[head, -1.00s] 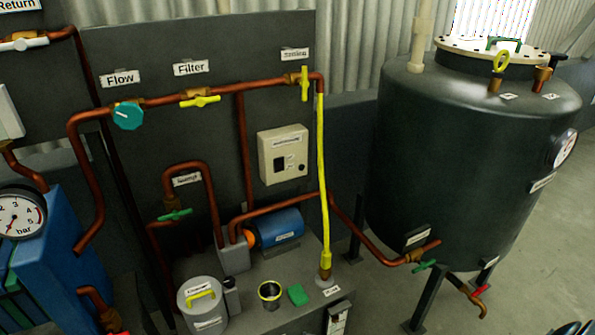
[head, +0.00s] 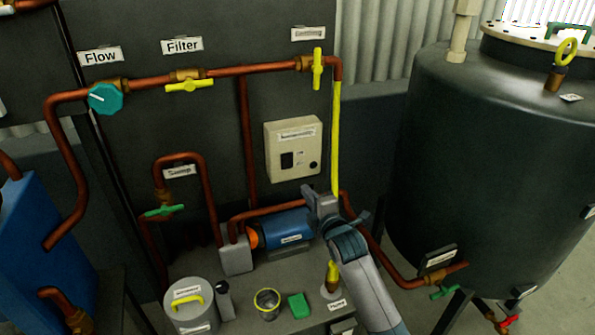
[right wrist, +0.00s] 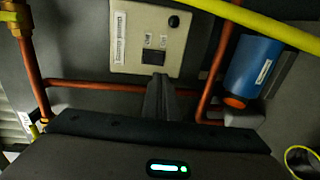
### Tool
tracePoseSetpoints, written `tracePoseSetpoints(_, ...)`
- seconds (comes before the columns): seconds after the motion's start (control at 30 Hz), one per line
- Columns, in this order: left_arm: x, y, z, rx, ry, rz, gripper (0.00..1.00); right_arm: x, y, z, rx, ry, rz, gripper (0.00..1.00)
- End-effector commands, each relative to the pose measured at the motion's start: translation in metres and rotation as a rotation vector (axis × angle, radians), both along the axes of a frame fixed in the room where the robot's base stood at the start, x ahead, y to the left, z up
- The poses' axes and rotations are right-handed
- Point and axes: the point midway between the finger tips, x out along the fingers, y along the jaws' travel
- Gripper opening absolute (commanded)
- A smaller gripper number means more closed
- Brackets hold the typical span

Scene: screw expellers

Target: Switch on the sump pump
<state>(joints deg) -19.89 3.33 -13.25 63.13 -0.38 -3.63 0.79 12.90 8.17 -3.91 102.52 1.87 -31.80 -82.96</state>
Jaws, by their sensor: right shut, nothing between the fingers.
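The beige switch box (head: 293,150) is mounted on the dark panel. It has a label across its top, a dark rocker switch (head: 287,160) and a small round black knob (head: 313,165). The blue pump motor (head: 287,230) lies below the box. My left gripper is not in view.
The yellow hose (head: 336,130) hangs just right of the box. Copper pipes with valves run above and below. The dark tank (head: 485,170) stands at the right. The bench holds a lidded canister (head: 190,305), a cup (head: 267,303) and a green block (head: 299,305).

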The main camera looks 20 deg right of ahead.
Motion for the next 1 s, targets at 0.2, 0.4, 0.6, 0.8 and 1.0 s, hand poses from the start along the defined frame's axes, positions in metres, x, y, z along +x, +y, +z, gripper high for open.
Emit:
tracePoseSetpoints(0.2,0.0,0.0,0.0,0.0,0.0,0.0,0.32,0.0,0.0,0.0,0.001,0.001,0.0,0.0)
tracePoseSetpoints(0.4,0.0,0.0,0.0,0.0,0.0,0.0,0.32,0.003,0.0,-0.001,0.002,0.002,0.0,0.0)
tracePoseSetpoints(0.6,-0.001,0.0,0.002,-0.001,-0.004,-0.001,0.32,0.018,0.001,-0.002,0.004,0.003,0.0,0.0)
tracePoseSetpoints(0.8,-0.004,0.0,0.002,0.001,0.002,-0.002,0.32,0.043,0.002,-0.005,0.004,0.003,0.0,0.0)
tracePoseSetpoints(1.0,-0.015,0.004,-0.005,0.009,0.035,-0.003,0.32,0.072,0.002,-0.009,0.004,0.003,-0.001,0.0)
